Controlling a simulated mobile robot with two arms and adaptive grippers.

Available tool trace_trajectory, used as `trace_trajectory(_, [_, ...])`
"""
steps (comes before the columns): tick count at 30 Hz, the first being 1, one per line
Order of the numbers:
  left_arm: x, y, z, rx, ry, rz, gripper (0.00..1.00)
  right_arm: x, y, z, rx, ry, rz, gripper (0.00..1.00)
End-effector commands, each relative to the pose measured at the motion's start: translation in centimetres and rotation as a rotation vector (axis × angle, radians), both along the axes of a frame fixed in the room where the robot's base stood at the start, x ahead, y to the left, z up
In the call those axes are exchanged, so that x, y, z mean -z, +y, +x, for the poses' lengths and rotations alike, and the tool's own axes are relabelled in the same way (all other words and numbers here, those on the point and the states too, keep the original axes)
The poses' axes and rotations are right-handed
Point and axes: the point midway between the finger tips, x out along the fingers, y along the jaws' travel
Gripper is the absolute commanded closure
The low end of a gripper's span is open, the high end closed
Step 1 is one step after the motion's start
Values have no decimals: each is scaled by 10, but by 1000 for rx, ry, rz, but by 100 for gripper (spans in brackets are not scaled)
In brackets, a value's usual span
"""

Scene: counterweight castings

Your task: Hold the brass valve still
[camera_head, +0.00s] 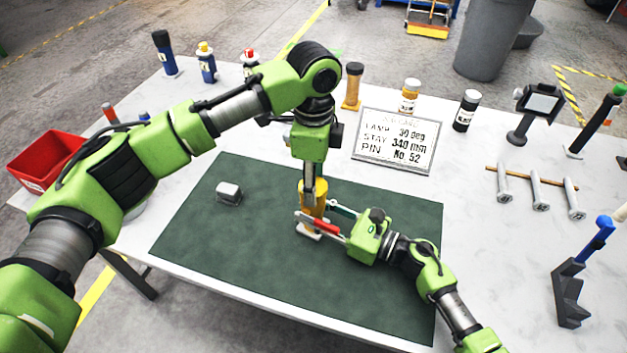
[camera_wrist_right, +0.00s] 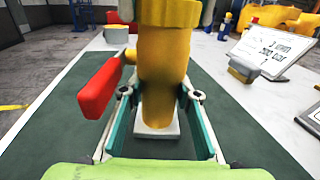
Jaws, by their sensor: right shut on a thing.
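The brass valve (camera_head: 316,190) stands upright on a small white base on the dark green mat (camera_head: 210,250). In the right wrist view the valve (camera_wrist_right: 163,75) rises between the two fingers, with the red lever (camera_wrist_right: 101,90) on the left. My right gripper (camera_head: 326,217) is shut on the valve's lower body from the right. My left gripper (camera_head: 308,190) points straight down at the valve's top; its fingertips are partly hidden, so I cannot tell whether they touch.
A grey block (camera_head: 229,193) lies on the mat to the left. A printed sign (camera_head: 395,142) stands behind the mat. The mat's front is clear.

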Motion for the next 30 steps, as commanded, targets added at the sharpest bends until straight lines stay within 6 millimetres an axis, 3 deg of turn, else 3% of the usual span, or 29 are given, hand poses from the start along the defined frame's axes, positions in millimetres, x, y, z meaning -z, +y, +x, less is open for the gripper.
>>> trace_trajectory(4, [0,2,2,-17,-5,3,85,-3,1,-1,-4,-5,4,100])
trace_trajectory(5, [0,2,2,-17,-5,3,51,-3,1,-1,-4,-5,4,100])
trace_trajectory(6, [0,2,2,-18,-5,3,41,-3,1,-1,-4,-4,3,100])
trace_trajectory(20, [-9,1,2,-17,-4,0,40,-3,0,0,-2,-4,3,100])
trace_trajectory(30, [-76,0,2,-16,-5,0,40,-3,1,0,-2,-4,3,100])
